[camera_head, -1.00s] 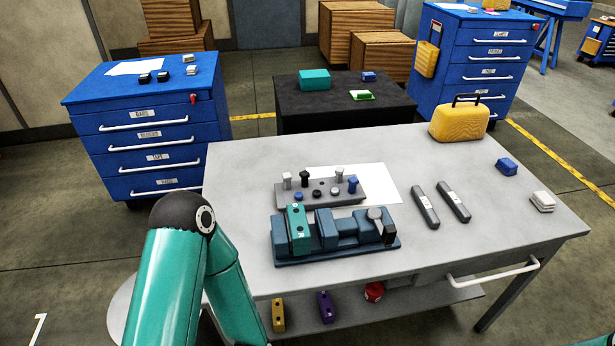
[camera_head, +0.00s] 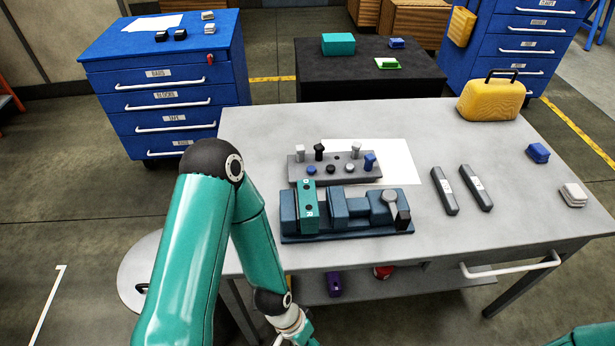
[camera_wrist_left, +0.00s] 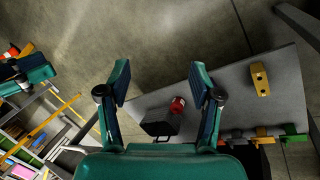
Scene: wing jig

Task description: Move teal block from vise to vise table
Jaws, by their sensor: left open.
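The teal block (camera_head: 308,205) sits in the blue vise (camera_head: 350,228) on the grey table (camera_head: 450,240), at the left end of the vise between its jaws. My left arm comes in from the left in the head view and bends down in front of the table's front edge. My left gripper (camera_wrist_left: 160,88) is open and empty in the left wrist view, with the lower shelf beyond its fingers. The left gripper's fingers are out of the head view. The vise does not show in the left wrist view. My right gripper is not in view.
A grey peg block (camera_head: 330,167) with several knobs stands behind the vise. Two dark bars (camera_head: 444,190), a yellow case (camera_head: 490,98) and a blue block (camera_head: 538,153) are on the table's right side. The lower shelf (camera_wrist_left: 275,95) holds a yellow block (camera_wrist_left: 260,80) and a red item (camera_wrist_left: 177,104).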

